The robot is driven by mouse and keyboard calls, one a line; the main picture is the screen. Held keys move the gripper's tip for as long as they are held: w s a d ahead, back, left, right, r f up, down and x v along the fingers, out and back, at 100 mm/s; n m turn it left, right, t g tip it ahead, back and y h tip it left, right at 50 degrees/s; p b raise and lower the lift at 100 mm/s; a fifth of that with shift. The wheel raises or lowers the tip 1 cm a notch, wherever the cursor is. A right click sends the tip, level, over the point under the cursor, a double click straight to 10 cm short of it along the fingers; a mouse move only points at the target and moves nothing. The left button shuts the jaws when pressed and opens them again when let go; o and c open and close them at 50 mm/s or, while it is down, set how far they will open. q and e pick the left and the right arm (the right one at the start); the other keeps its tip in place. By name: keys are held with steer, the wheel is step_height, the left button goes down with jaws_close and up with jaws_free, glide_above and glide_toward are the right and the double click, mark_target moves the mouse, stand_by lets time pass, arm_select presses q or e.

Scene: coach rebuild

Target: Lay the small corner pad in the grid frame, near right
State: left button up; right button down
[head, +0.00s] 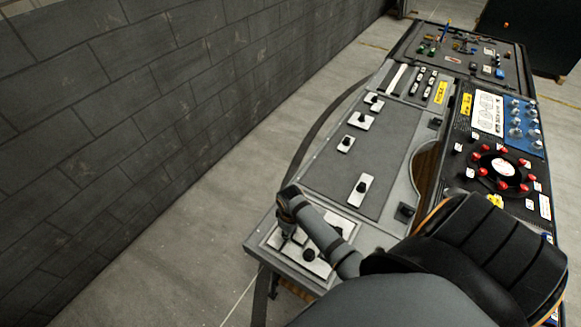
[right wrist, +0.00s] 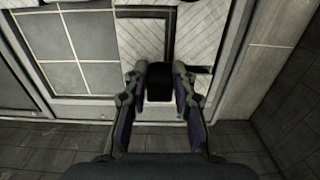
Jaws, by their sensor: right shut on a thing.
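The grid frame (head: 262,246) lies at the near end of the long bench, with pale pads bearing black knobs in it. It also shows in the right wrist view (right wrist: 90,112), with pale ribbed pads and dark gaps between them. My right gripper (head: 290,236) is low over the frame's left part. In the right wrist view its fingers (right wrist: 160,84) are shut on the black knob (right wrist: 160,88) of the small corner pad. The pad itself is mostly hidden by the fingers, and I cannot tell whether it rests in the frame. My left gripper is not in view.
Several pale pads with knobs, one of them a long pad (head: 361,188), lie on the dark mat (head: 325,178) beyond the frame. A fan panel (head: 503,168) with red knobs lies to the right. A grey block wall (head: 150,100) stands left, across a strip of clear floor.

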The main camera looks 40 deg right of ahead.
steer(key=shift+f, duration=0.15)
stand_by(0.7)
steer(key=c, duration=1)
jaws_free()
steer(key=shift+r, duration=1)
steer(key=shift+o, duration=0.2)
steer(key=o, duration=0.3)
steer(key=shift+o, duration=0.2)
